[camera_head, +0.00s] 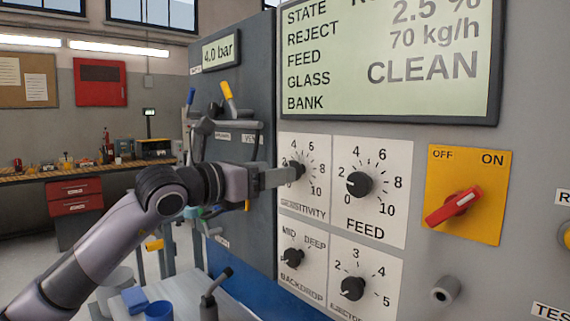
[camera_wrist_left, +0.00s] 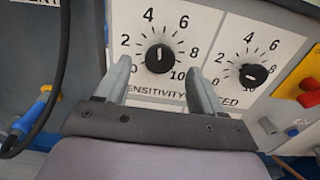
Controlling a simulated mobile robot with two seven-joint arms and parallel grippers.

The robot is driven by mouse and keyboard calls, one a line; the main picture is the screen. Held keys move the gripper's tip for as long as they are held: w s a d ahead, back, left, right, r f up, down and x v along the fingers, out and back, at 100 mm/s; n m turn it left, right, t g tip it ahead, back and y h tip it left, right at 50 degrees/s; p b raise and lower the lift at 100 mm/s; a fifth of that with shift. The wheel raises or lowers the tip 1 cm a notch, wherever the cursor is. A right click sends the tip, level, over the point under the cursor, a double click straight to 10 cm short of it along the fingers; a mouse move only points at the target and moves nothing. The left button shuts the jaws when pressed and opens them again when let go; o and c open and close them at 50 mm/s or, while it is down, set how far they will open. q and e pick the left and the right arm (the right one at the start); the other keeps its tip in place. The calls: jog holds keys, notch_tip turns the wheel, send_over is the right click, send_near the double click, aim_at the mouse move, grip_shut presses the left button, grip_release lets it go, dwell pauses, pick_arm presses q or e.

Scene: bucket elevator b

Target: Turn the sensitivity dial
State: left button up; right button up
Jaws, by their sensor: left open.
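The sensitivity dial (camera_head: 297,169) is a black round knob on a white scale plate, upper left of the dials on the grey panel. In the left wrist view the same dial (camera_wrist_left: 159,58) shows between the fingertips, its white mark pointing roughly up, between 4 and 6. My left gripper (camera_head: 284,176) is open at this dial, its fingers reaching towards the panel and hiding part of the plate in the head view. I cannot tell whether the fingers touch the knob. My right gripper is not in view.
The feed dial (camera_head: 359,184) is just to the right. The backdrop dial (camera_head: 292,257) and another dial (camera_head: 352,288) are below. A red switch on yellow (camera_head: 454,205) is further right. Valve levers (camera_head: 228,95) stand left, and a hose (camera_wrist_left: 57,80) runs left of the gripper.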

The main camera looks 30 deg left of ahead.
pick_arm(q)
jog(key=shift+p+x, duration=0.45)
jog(key=shift+x, duration=1.35)
jog(key=c, duration=1)
jog(key=shift+d+m+b, duration=0.15)
jog(key=shift+m+b, duration=1.4)
jog(key=shift+m, duration=0.85)
jog(key=o, duration=1)
jog(key=shift+s, duration=0.15)
